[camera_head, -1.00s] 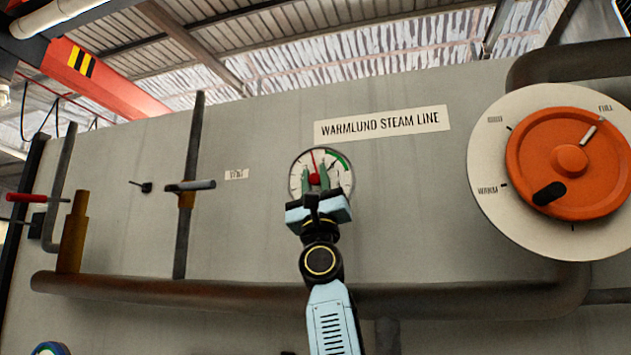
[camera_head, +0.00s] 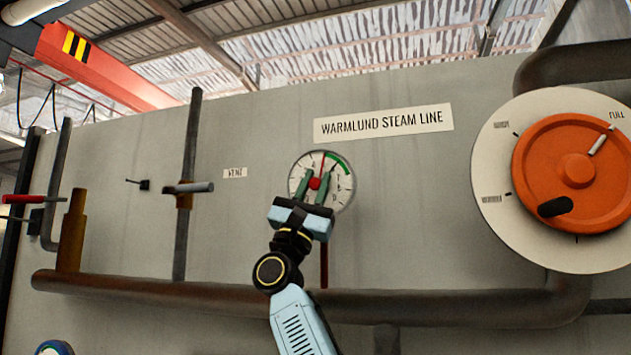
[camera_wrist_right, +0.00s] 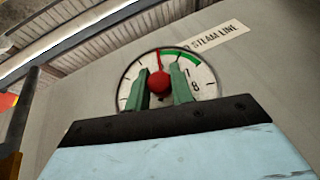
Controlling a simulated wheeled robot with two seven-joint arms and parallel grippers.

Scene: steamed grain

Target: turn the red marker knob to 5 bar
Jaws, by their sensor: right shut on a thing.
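The round white gauge (camera_head: 345,195) sits on the grey panel, with a green arc at its upper right. Its red marker knob (camera_head: 315,183) is at the dial's centre, and the red marker line points almost straight up. A dark needle points up and right towards the green arc. My right gripper (camera_head: 315,187) reaches from below, its green fingers on either side of the knob, shut on it. The right wrist view shows the red knob (camera_wrist_right: 159,83) between the fingers (camera_wrist_right: 160,88). The lower dial is partly hidden by the gripper. My left gripper is not in view.
A large orange handwheel (camera_head: 572,172) on a cream disc is at the right. A brown pipe (camera_head: 180,292) runs along below the gauge. Small levers (camera_head: 190,188) are at the left. The panel around the gauge is mostly clear.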

